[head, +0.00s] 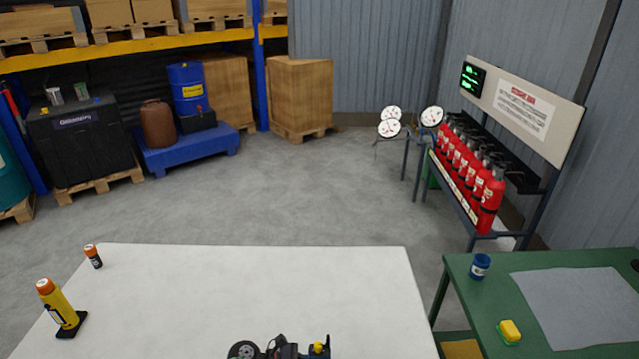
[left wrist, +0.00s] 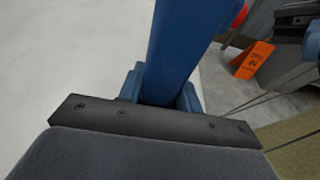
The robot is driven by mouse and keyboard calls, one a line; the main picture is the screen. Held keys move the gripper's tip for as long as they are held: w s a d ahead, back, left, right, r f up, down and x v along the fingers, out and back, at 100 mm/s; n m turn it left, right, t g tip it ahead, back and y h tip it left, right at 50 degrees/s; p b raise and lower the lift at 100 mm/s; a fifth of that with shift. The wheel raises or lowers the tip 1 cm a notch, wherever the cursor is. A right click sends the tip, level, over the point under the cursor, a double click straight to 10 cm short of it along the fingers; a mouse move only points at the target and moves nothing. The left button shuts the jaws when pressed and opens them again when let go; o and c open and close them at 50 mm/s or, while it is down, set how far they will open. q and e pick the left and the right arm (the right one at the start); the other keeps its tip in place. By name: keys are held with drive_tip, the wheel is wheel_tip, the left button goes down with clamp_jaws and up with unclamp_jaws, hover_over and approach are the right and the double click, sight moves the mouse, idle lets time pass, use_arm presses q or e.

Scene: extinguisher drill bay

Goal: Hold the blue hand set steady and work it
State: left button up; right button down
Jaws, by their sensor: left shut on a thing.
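In the left wrist view a long blue body, which I take to be the blue hand set (left wrist: 182,38), runs up from the jaws and out of the top edge. My left gripper (left wrist: 160,92) is shut on it; the dark plate and grey housing below hide its lower end. Neither the left gripper nor the hand set shows clearly in the head view. A dark part with a round wheel-like piece and a yellow knob (head: 282,348) is cut off at the bottom edge there; I cannot tell what it belongs to. My right gripper is not in view.
A white table (head: 260,290) holds a yellow bottle (head: 60,307) and a small orange-capped can (head: 93,256). A green bench (head: 470,320) carries a blue jar (head: 480,266) and yellow block (head: 509,332). Red extinguishers (head: 490,200) stand behind. An orange sign (left wrist: 252,60) stands on the floor.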

use_arm(q)
drive_tip(key=o, duration=1)
